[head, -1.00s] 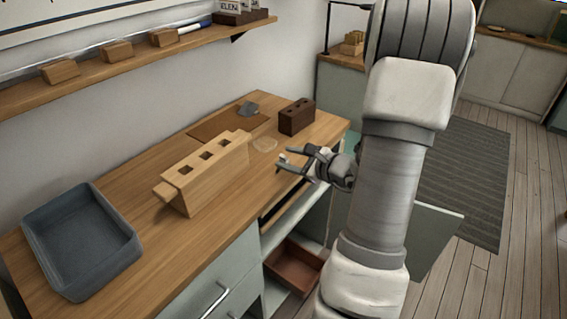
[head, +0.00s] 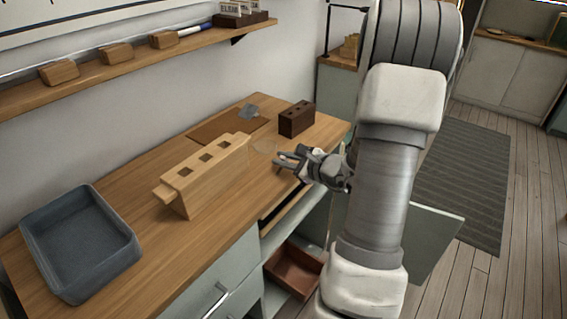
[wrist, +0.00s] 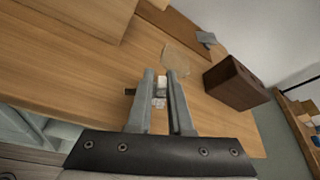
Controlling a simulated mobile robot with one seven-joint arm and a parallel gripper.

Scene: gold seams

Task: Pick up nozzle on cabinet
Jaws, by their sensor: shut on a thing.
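My gripper (wrist: 162,74) is shut on a small pale piece, the nozzle (wrist: 161,86), which shows between the two fingers in the wrist view. A dark bit shows just left of the left finger. In the head view my gripper (head: 284,161) is over the right edge of the wooden cabinet top (head: 120,211), and the nozzle is too small or hidden there to make out. I cannot tell whether it is clear of the surface.
A dark brown block with holes (head: 297,119) stands close to my gripper. A cabinet door (head: 432,243) stands open below.

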